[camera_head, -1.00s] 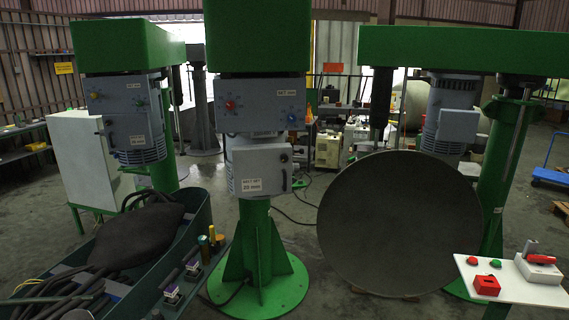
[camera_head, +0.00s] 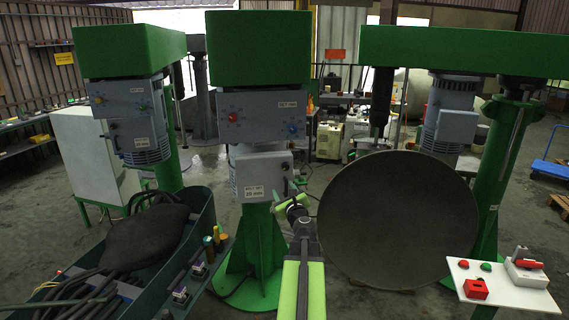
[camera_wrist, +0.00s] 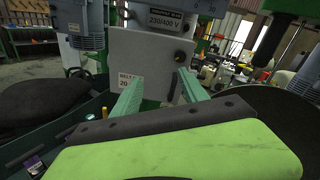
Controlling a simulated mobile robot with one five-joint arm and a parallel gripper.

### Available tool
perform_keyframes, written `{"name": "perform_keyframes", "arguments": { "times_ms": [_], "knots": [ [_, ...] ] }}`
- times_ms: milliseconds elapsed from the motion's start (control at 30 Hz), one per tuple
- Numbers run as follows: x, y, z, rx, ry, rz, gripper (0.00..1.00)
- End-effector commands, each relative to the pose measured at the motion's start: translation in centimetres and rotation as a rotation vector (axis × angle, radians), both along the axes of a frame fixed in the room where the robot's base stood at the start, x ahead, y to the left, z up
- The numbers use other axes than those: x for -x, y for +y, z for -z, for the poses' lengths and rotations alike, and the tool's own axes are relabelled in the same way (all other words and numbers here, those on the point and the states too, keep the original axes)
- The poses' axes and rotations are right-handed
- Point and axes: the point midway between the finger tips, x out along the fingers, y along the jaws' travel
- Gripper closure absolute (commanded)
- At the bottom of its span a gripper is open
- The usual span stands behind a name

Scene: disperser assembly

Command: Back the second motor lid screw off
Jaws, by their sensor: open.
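The grey motor lid box (camera_head: 262,175) with a white label is on the middle green machine. It also fills the centre of the wrist view (camera_wrist: 145,62), with a round dark knob (camera_wrist: 180,57) at its right and a dark handle (camera_wrist: 172,90) lower down. No lid screw can be picked out clearly. My gripper (camera_head: 293,192) is in front of the box's lower right side. In the wrist view my gripper (camera_wrist: 161,84) is open, its two green fingers apart in front of the box, with the handle between them. No held object shows.
A large dark disc (camera_head: 398,220) stands close to the right of my arm. A green trough (camera_head: 205,212) with a black bag (camera_head: 138,238) is at left. A white table (camera_head: 500,290) with red parts is at lower right.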

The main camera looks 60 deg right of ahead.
Motion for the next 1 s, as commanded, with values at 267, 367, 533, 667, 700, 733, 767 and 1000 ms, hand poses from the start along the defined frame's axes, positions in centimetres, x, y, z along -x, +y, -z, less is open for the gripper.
{"name": "perform_keyframes", "arguments": {
  "times_ms": [267,367,533,667,700,733,767,1000],
  "knots": [
    [3.3,-2.8,-0.8,-0.062,-0.091,0.091,0.49],
    [2.5,-3.6,-0.8,-0.061,-0.089,0.087,0.49],
    [-0.2,-6.5,-0.8,-0.061,-0.088,0.086,0.49],
    [-2.5,-8.9,-0.8,-0.06,-0.087,0.085,0.49],
    [-3.3,-9.6,-0.8,-0.06,-0.088,0.084,0.49],
    [-3.8,-10.2,-0.8,-0.059,-0.087,0.084,0.49],
    [-4.3,-10.8,-0.8,-0.059,-0.087,0.084,0.49],
    [-7.6,-14.2,-0.8,-0.06,-0.086,0.085,0.49]
  ]
}}
